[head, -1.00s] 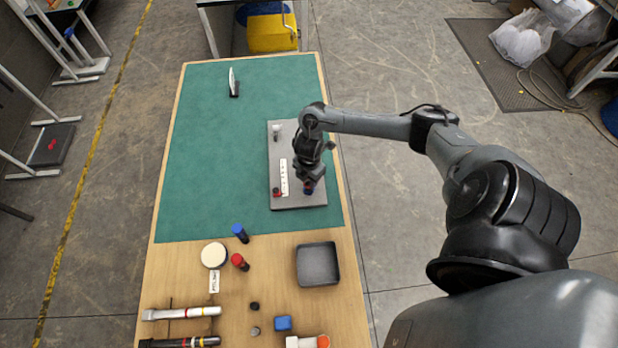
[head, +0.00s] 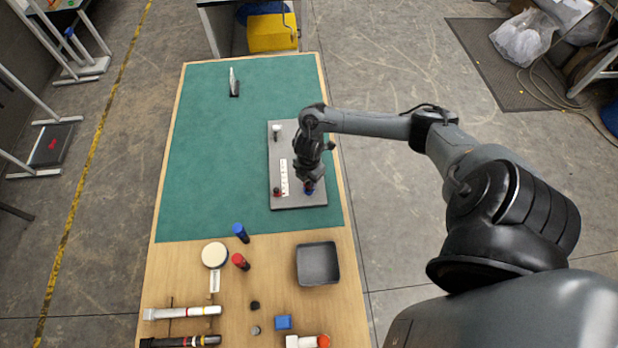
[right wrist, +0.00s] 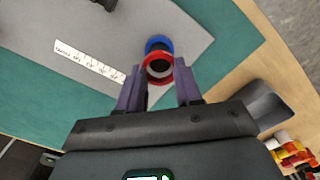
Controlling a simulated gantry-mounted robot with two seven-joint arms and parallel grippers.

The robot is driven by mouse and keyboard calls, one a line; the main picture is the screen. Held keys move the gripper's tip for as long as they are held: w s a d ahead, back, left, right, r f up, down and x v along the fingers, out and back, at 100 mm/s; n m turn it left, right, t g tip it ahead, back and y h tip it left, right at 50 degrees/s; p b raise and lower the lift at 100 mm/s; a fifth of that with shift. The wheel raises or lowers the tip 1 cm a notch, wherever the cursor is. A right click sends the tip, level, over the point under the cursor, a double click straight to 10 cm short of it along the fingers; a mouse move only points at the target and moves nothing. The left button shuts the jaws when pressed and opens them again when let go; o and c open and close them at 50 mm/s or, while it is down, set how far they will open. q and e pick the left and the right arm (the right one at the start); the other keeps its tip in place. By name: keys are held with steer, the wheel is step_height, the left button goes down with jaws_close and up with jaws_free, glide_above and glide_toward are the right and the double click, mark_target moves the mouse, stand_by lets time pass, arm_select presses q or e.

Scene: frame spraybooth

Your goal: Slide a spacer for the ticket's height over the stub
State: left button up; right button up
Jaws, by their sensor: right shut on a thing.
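My right gripper (head: 309,183) is low over the near right part of the grey board (head: 305,150). In the right wrist view, its fingers (right wrist: 162,84) are closed around a hollow spacer with a red rim (right wrist: 158,70). A blue ring (right wrist: 158,44) shows just beyond the red rim; I cannot tell whether they are one piece or whether a stub is inside. A short red-topped piece (head: 277,192) stands on the board to the left. A pale post (head: 276,130) stands at its far end. The upright card (head: 233,80) is edge-on and unreadable. My left gripper is out of view.
A blue-topped cylinder (head: 240,232) and a red-topped one (head: 240,262) are on the bare wood in front, near a cream disc (head: 214,255) and an empty dark tray (head: 318,263). A white scale strip (right wrist: 88,62) lies on the board. The mat's left side is clear.

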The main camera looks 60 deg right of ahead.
steer(key=shift+f+b, duration=0.35)
steer(key=shift+f, duration=0.2)
steer(key=shift+f+b, duration=0.35)
steer(key=shift+f, duration=0.3)
steer(key=shift+f, duration=0.4)
steer(key=o, duration=1.1)
